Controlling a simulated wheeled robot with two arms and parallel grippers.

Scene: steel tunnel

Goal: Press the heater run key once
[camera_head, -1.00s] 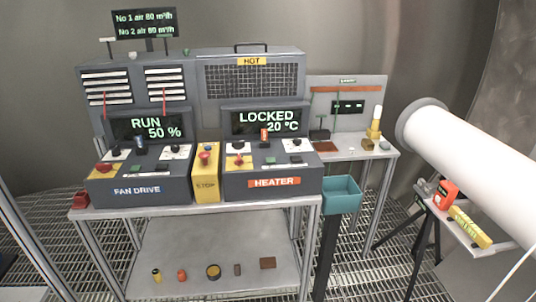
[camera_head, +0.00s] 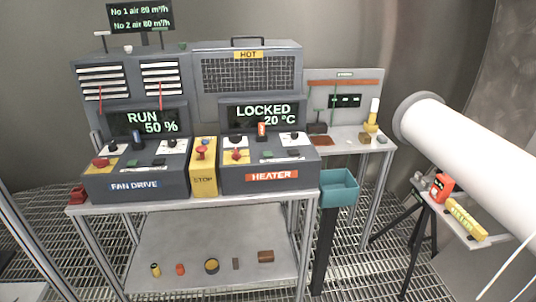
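The heater console (camera_head: 268,177) stands on the right of the metal bench, with an orange HEATER label (camera_head: 271,176). Its screen (camera_head: 263,115) reads LOCKED and 20 °C. The lettering by the keys is too small to read, so I cannot tell which is the run key. Neither gripper shows in the head view.
The fan drive console (camera_head: 135,184) stands left, its screen reading RUN 50 %. A yellow STOP box (camera_head: 204,180) with a red button sits between the consoles. A large white duct (camera_head: 470,150) and a tripod stand (camera_head: 440,209) are at right.

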